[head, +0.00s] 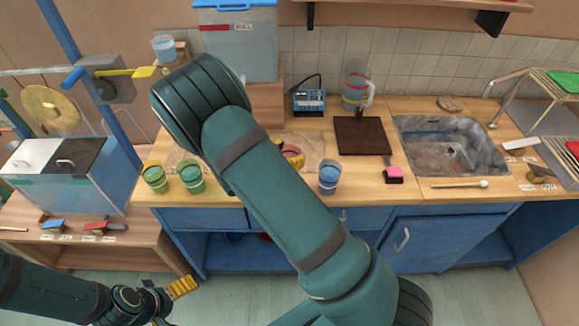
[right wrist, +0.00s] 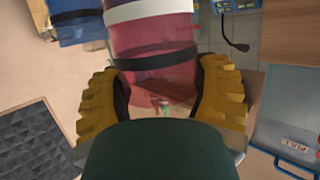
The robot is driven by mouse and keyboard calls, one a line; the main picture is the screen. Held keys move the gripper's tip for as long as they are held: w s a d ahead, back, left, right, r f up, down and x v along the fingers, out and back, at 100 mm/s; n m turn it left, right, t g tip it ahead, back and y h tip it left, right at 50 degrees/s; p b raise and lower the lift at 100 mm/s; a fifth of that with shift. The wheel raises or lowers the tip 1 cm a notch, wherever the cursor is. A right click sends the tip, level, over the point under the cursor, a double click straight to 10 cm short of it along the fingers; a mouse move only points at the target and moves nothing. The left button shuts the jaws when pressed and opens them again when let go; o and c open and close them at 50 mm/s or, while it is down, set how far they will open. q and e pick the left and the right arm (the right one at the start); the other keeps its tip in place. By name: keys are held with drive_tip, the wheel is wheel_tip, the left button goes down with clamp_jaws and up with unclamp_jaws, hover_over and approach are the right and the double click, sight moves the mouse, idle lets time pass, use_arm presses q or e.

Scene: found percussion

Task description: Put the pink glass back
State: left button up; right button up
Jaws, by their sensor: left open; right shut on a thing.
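The pink glass (right wrist: 155,75), with a pale and a dark band, fills the middle of the right wrist view. My right gripper (right wrist: 160,95) is shut on it, one yellow finger on each side. In the head view my right arm hides most of this gripper (head: 292,157) and glass. Whether the glass touches the counter (head: 260,195) is unclear. My left gripper (head: 177,291) is open and empty, low at the left, in front of the low wooden bench.
A blue glass (head: 328,177) stands on the counter right of the right gripper. Two green glasses (head: 155,178) (head: 191,177) stand at the counter's left. A dark board (head: 362,136), pink sponge (head: 394,173), jug (head: 355,88) and sink (head: 452,147) are further right.

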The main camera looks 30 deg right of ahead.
drive_tip(key=shift+f, duration=2.2)
drive_tip(key=shift+f+b, duration=0.15)
drive_tip(key=shift+b, duration=0.15)
drive_tip(key=o, duration=1.3)
drive_tip(key=shift+o, duration=0.2)
